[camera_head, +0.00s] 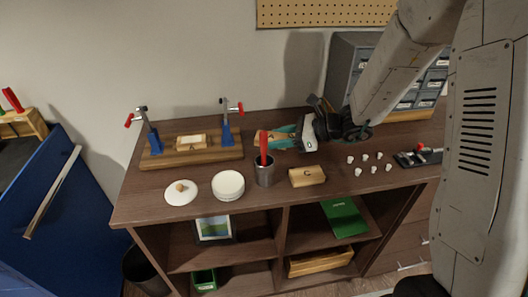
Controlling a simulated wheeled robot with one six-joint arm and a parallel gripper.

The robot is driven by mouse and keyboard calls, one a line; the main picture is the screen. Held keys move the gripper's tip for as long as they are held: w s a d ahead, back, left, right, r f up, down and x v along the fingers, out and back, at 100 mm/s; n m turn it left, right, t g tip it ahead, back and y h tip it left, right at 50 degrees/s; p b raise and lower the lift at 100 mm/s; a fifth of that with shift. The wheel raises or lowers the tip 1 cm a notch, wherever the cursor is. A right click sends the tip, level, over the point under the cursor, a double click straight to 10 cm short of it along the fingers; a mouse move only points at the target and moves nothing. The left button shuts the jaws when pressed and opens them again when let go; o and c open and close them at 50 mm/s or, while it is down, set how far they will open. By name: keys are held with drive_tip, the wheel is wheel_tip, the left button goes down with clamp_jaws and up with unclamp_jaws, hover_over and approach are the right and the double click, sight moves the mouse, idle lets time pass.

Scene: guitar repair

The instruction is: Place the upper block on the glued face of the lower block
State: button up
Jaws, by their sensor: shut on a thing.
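The lower block (191,147) appears to be the small wooden piece with a pale top, lying on a wooden base board (158,160) between two blue clamps. My gripper (274,138) is right of the board, its teal fingers pointing left.
Blue clamps (153,141) (226,134) with red handles rise at the board's sides. A metal cup (264,175) with a red-handled tool stands in front of my gripper. A white jar (228,186), a lid (181,193), a wooden block marked C (307,177) and several small white pieces line the front.

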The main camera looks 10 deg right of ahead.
sight(279, 160)
drive_tip(key=shift+f, duration=3)
drive_tip(key=shift+f, duration=0.1)
drive_tip(key=o, duration=1)
drive_tip(key=shift+f, duration=0.1)
